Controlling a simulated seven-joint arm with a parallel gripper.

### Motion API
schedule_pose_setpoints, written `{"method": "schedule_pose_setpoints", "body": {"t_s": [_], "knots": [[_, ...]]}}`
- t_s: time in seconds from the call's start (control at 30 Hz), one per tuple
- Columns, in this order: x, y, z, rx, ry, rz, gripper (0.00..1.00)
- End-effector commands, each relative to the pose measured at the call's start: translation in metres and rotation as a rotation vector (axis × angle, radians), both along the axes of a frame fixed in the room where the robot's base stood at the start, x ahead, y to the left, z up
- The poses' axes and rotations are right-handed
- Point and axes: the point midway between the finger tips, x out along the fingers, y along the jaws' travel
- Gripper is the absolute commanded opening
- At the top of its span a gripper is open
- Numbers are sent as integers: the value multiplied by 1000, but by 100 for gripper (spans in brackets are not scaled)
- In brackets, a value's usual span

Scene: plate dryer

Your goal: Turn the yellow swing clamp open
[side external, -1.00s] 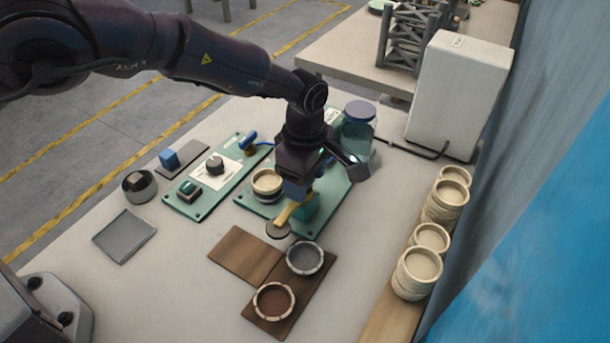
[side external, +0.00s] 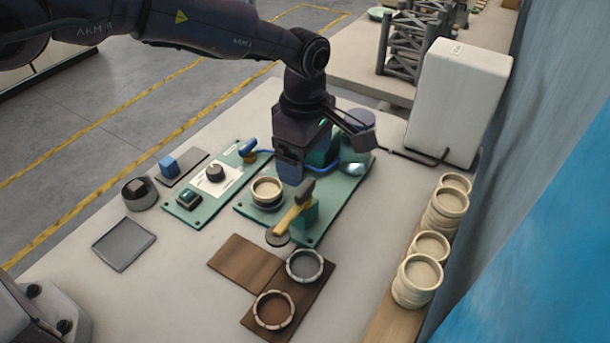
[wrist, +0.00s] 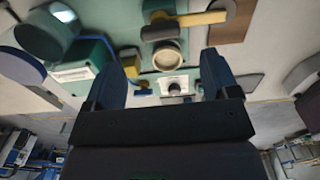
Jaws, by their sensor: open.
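The yellow swing clamp (side external: 289,217) stands at the front right edge of the teal plate (side external: 328,210), beside a teal block (side external: 308,213). Its yellow arm points toward the lower left, above a round grey disc (side external: 277,239), and a dark grey piece is at its upper end. It also shows at the top of the wrist view (wrist: 203,18). My gripper (side external: 290,172) is open and empty, pointing down above and behind the clamp, apart from it. In the wrist view the jaws (wrist: 165,78) are spread with nothing between them.
A cream ring-shaped dish (side external: 267,190) sits on the teal plate left of the clamp. A brown board with two round dishes (side external: 304,264) lies in front. A control panel with a knob (side external: 215,173) is to the left. Stacked bowls (side external: 418,277) stand right. A lidded jar (side external: 360,121) is partly hidden behind my gripper.

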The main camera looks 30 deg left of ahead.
Motion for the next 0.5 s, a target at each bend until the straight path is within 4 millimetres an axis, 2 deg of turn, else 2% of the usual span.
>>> {"method": "schedule_pose_setpoints", "body": {"t_s": [0.03,0.2,0.33,0.5], "knots": [[0,0,13,-3,-4,0,81],[0,0,43,-1,-2,0,81],[0,0,55,0,0,0,81],[0,0,61,0,0,0,81]]}}
